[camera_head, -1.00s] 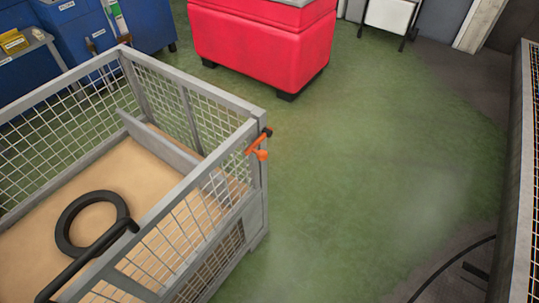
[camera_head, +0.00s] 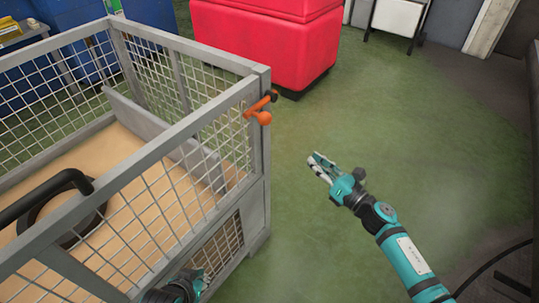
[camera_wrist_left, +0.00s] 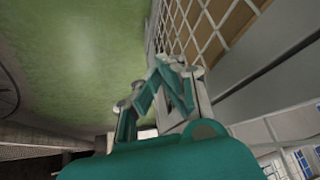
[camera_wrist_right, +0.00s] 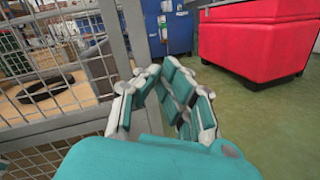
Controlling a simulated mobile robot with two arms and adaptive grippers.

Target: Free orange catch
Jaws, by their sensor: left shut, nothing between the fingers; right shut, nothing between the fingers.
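The orange catch (camera_head: 262,108) is on the top right corner post of the grey mesh cage cart (camera_head: 185,132). It has an orange handle with a dark end. My right gripper (camera_head: 314,160) is shut and empty, over the green floor to the right of and below the catch, apart from it. It also shows shut in the right wrist view (camera_wrist_right: 163,70), with the cage mesh at left. My left gripper shows only in part at the bottom of the head view; in the left wrist view (camera_wrist_left: 166,62) it is shut and empty, close beside the mesh side. The catch is not visible in either wrist view.
A black ring (camera_wrist_right: 47,86) lies on the cart's wooden floor, and a black handlebar (camera_head: 45,192) crosses its near side. A red chest (camera_head: 265,40) stands behind the cart. Green floor (camera_head: 420,130) is open to the right.

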